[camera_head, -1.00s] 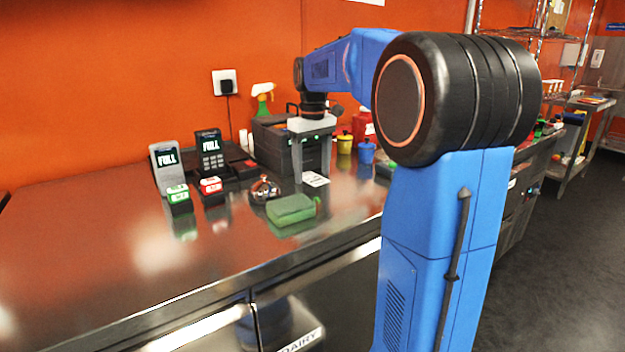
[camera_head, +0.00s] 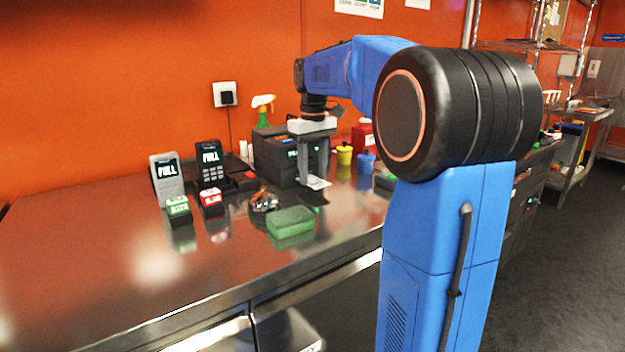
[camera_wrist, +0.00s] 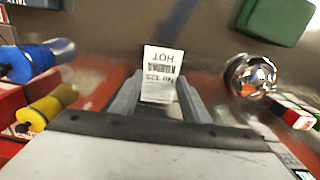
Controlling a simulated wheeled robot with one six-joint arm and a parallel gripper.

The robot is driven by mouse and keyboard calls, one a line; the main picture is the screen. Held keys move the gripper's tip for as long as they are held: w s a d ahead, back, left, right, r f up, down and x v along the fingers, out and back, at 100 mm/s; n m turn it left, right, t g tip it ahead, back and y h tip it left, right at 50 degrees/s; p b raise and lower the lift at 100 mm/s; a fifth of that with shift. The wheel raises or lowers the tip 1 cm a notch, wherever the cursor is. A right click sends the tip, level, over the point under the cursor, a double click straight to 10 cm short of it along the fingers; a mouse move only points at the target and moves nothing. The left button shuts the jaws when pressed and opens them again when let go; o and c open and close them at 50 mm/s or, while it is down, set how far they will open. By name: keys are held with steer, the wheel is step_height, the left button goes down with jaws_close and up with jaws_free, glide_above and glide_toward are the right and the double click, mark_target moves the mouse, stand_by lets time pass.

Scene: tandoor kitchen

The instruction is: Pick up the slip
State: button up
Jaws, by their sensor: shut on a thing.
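The slip (camera_wrist: 161,72) is a small white paper with black print, upside down in the wrist view, where "HOT" can be read. It lies between the fingertips of my gripper (camera_wrist: 160,88), which is shut on it. In the head view my gripper (camera_head: 314,178) points down over the steel counter, with the slip (camera_head: 318,183) at its fingertips. The slip's clearance above the counter looks small and is hard to judge.
A green sponge-like block (camera_head: 291,221) and a shiny round object (camera_head: 264,200) lie in front of the gripper. A black box (camera_head: 271,152) stands behind. Yellow (camera_head: 344,154) and blue (camera_head: 366,162) containers stand to the right. Card terminals (camera_head: 210,163) stand left. The counter's left side is clear.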

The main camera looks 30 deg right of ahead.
mark_target(314, 181)
step_height(314, 181, up, 4)
steer(key=shift+r, duration=0.15)
steer(key=shift+s, duration=0.35)
steer(key=c, duration=0.4)
steer(key=s, duration=1.9)
steer(key=shift+d, duration=0.3)
jaws_close()
steer(key=o, duration=2)
jaws_free()
steer(key=shift+c, duration=0.2)
steer(key=shift+r, duration=0.1)
